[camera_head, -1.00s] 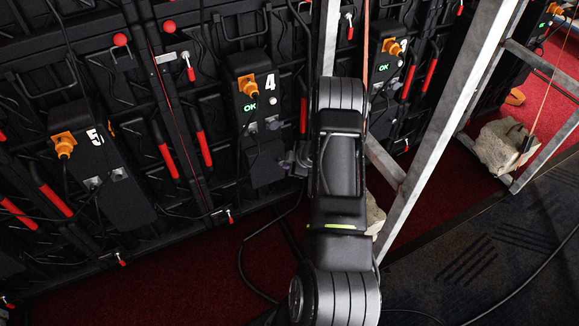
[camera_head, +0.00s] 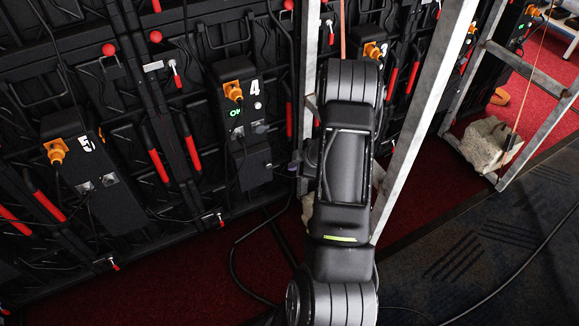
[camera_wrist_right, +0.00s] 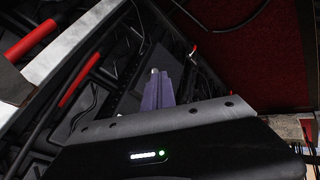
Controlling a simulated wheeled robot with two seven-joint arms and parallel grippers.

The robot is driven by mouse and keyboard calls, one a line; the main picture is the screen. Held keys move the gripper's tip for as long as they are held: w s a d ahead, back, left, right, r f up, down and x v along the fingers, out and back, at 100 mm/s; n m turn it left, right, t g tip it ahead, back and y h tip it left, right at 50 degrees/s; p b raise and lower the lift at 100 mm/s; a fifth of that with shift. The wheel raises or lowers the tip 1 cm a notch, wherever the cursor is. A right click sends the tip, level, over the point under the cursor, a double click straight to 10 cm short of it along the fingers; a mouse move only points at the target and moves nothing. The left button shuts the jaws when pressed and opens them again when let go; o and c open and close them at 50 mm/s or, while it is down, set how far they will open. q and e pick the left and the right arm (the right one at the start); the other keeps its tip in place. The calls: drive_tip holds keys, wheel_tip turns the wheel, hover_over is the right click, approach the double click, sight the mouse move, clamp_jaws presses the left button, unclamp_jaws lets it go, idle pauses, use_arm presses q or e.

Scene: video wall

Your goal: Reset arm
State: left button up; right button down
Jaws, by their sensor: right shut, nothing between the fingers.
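My right arm (camera_head: 345,165) rises through the middle of the head view. Its gripper (camera_head: 295,168) is mostly hidden behind the arm, with only a small part showing at its left side. In the right wrist view the narrow purple-grey fingers (camera_wrist_right: 158,90) are together with nothing between them. The gripper is apart from the black box numbered 4 (camera_head: 253,165), to the right of its lower part. My left gripper is not in view.
The back of the video wall fills the left, with red handles (camera_head: 158,166), orange plugs (camera_head: 233,91) and a box numbered 5 (camera_head: 100,178). A metal strut (camera_head: 425,110) stands close right of my arm. A stone block (camera_head: 488,143) sits farther right. Cables (camera_head: 232,262) lie on the floor.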

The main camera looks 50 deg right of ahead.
idle(0.6)
drive_tip(key=s+a+f+m+g+y+p, duration=0.1)
drive_tip(key=a+f+m, duration=0.3)
drive_tip(key=a, duration=0.7)
drive_tip(key=a+f+m+g+y+p, duration=0.15)
drive_tip(key=a+m, duration=0.35)
drive_tip(key=a, duration=0.6)
drive_tip(key=s+a+r+g+y+p, duration=0.1)
drive_tip(key=s+a, duration=0.3)
drive_tip(key=a, duration=0.5)
drive_tip(key=s+a+r+g+p, duration=0.1)
drive_tip(key=s+a, duration=0.4)
drive_tip(key=a, duration=0.5)
drive_tip(key=s+a+r+g+y+p, duration=0.1)
drive_tip(key=s+a+r+g+p, duration=0.1)
drive_tip(key=s+a, duration=0.3)
drive_tip(key=a+r, duration=0.1)
drive_tip(key=a, duration=0.3)
drive_tip(key=shift+a+r+y+p, duration=0.15)
drive_tip(key=shift+a+y+p, duration=0.05)
drive_tip(key=shift+y+p, duration=0.15)
drive_tip(key=shift+s+d, duration=0.1)
